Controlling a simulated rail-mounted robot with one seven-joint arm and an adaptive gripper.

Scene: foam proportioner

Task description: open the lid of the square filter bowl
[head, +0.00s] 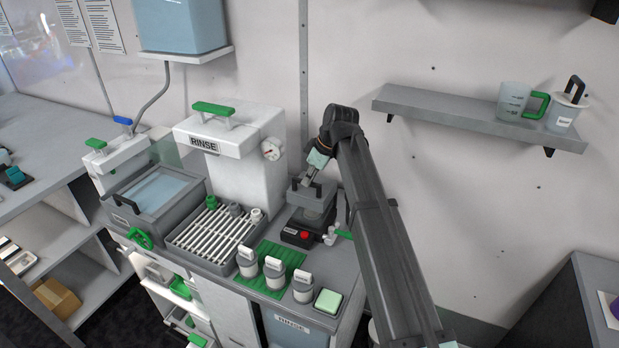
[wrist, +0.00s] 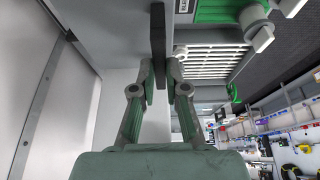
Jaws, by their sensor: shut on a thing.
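The square filter bowl (head: 313,217) stands on a dark base with a red button, right of the slatted drain rack. Its grey square lid (head: 297,194) looks flat on top, but I cannot tell whether there is a small gap under it. My gripper (head: 309,182) reaches down to the lid from above. In the wrist view my gripper (wrist: 160,72) has one finger on each side of the dark upright handle (wrist: 158,30) and is shut on it. The grey lid (wrist: 108,25) shows beside the handle there. My arm hides the bowl's right rear side.
The white RINSE housing (head: 238,150) stands to the left. The slatted rack (head: 213,236) and several labelled jars on a green mat (head: 262,256) are in front. A wall shelf (head: 470,122) is at upper right.

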